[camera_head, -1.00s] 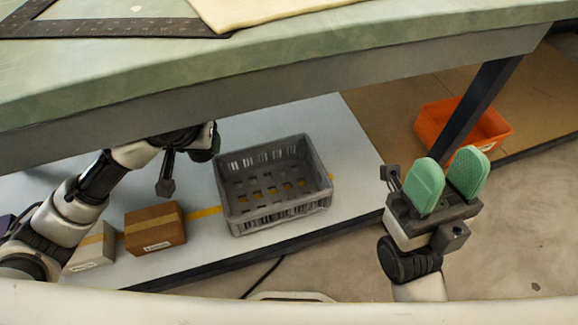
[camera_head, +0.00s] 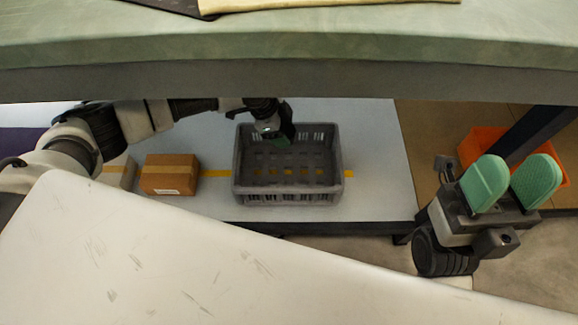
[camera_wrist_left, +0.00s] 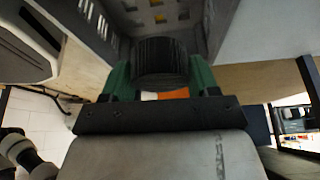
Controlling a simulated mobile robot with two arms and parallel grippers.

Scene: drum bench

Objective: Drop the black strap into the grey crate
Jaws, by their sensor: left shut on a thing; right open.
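The grey crate (camera_head: 288,198) stands on the low shelf under the bench, with an open top and slotted walls. My left gripper (camera_head: 277,137) is over the crate's back part in the head view. In the left wrist view, its green fingers are shut on the black strap (camera_wrist_left: 160,62), a dark ribbed bundle. The crate's slotted wall (camera_wrist_left: 95,18) and floor show beyond the strap. In the head view I cannot clearly tell the strap from the dark gripper. My right gripper (camera_head: 511,184) is open and empty at the right, its green pads apart.
A brown cardboard box (camera_head: 170,176) and a paler box (camera_head: 119,173) stand left of the crate. An orange bin (camera_head: 476,145) is at the right behind a dark bench leg (camera_head: 540,130). The bench top (camera_head: 300,45) hangs above the shelf (camera_head: 375,150).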

